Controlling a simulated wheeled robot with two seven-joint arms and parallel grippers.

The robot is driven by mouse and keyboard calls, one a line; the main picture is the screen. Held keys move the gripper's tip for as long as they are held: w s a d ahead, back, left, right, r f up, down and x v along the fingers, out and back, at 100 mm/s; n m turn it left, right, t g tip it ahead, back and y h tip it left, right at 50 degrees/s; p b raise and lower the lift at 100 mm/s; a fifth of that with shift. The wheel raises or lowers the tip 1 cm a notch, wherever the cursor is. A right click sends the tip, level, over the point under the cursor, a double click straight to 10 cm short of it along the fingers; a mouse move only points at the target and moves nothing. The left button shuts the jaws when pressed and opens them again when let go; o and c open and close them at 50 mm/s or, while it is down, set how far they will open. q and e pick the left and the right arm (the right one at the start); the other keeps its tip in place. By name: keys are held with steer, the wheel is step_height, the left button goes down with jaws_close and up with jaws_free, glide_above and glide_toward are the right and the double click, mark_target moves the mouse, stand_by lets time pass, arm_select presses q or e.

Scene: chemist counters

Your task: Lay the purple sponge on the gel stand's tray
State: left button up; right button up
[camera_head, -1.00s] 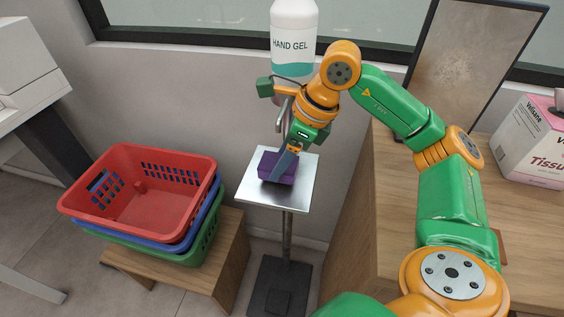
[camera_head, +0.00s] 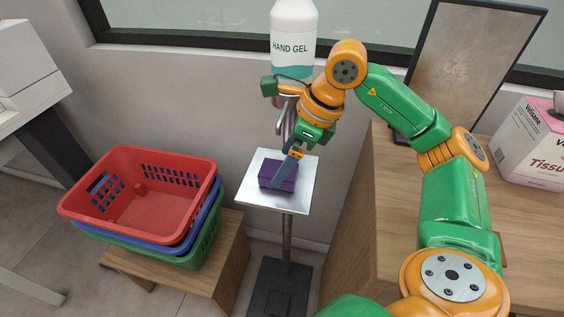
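The purple sponge (camera_head: 267,174) is at the gel stand's tray (camera_head: 301,197), a square metal plate, near its middle. It seems to touch the plate, though its underside is hidden. My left gripper is not in view.
The hand gel bottle (camera_head: 293,38) stands above and behind the tray. Stacked baskets, the top one red (camera_head: 150,205), stand on a low wooden stool (camera_head: 234,252) at left. A wooden counter (camera_head: 400,215) with a tissue box (camera_head: 535,145) is at right.

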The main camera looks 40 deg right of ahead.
steer(key=p+v, duration=0.2)
steer(key=v, duration=0.8)
steer(key=shift+s, duration=0.1)
